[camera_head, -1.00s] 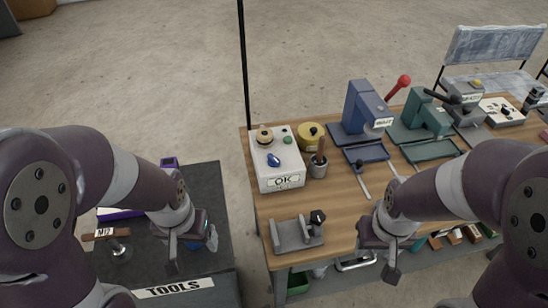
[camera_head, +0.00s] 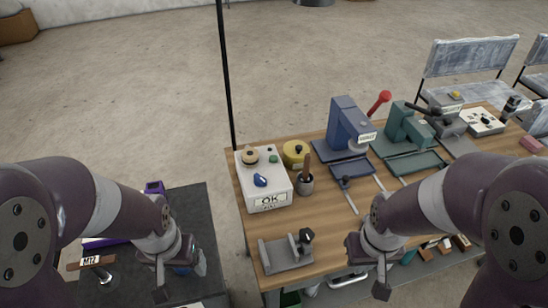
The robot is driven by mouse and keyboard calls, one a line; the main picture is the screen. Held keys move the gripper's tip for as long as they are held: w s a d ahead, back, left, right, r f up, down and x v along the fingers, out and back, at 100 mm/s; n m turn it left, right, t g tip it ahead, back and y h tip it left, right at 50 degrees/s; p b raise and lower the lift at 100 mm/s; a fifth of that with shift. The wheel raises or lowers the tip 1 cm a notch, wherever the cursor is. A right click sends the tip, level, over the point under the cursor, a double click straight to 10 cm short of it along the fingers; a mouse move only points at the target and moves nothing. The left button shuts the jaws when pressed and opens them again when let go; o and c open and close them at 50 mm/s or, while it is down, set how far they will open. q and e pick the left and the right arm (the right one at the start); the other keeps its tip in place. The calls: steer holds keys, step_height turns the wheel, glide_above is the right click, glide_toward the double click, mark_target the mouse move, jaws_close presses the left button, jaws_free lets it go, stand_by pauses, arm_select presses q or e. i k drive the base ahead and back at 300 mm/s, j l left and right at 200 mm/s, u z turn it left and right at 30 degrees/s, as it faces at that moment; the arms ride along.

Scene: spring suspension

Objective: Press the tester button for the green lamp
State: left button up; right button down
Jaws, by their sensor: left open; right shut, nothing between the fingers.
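A white tester box (camera_head: 284,190) with an "OK" label (camera_head: 268,200) stands at the left back of the wooden table. On its top are a small green part (camera_head: 273,159), a blue part (camera_head: 260,180), a beige round part (camera_head: 250,154) and a small dark part. I cannot tell whether the green part is a button or a lamp. My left gripper (camera_head: 180,279) is open and empty over the dark tool cart, left of and nearer than the box. My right gripper (camera_head: 382,287) is shut and empty by the table's front edge, right of the box. Neither touches the box.
A dark cup (camera_head: 305,186) with a handled tool and a yellow round item (camera_head: 295,153) stand close beside the box. A grey fixture (camera_head: 286,253) sits at the front. Blue (camera_head: 347,125) and green (camera_head: 403,127) presses stand to the right. A black pole (camera_head: 226,80) rises behind.

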mark_target(273, 159)
steer(key=i+l+u, duration=0.15)
steer(key=u, duration=0.35)
steer(key=i+l+u, duration=0.2)
steer(key=u, duration=0.3)
